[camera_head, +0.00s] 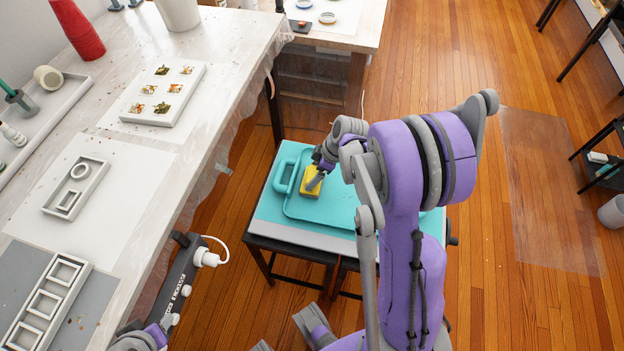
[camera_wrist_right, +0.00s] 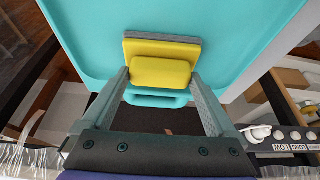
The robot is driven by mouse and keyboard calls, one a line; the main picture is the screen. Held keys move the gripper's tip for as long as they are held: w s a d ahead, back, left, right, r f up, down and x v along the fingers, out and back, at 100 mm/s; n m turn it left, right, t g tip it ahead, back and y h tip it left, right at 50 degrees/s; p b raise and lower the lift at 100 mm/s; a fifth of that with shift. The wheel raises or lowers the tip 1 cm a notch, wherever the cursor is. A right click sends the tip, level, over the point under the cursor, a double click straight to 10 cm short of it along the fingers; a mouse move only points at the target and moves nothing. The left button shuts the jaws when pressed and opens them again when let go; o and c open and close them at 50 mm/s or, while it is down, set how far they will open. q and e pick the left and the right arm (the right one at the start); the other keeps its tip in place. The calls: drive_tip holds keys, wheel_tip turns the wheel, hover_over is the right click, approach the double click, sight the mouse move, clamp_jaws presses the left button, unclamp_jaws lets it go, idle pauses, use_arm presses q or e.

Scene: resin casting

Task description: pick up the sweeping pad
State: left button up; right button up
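The sweeping pad is a yellow block with a raised yellow grip and a grey underside (camera_head: 311,183). It rests in a teal tray (camera_head: 340,218) on the small table, near the tray's handle end. In the right wrist view the pad (camera_wrist_right: 162,70) lies between the two fingers of my right gripper (camera_wrist_right: 160,75). The fingers stand apart, one on each side of the raised grip, with their tips close to it; firm contact cannot be made out. In the head view the right gripper (camera_head: 318,178) reaches down over the pad.
A long white worktable (camera_head: 140,215) on the left holds moulds (camera_head: 75,187) and a white tray of small pieces (camera_head: 163,95). A dark control panel with white knobs (camera_head: 172,297) lies along its edge. Wooden floor (camera_head: 500,260) is open at the right.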

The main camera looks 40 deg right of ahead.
sight(314, 174)
drive_tip(key=shift+c, duration=0.8)
wheel_tip(314, 174, up, 10)
drive_tip(key=p, duration=0.1)
drive_tip(key=o, duration=0.8)
drive_tip(key=c, duration=0.6)
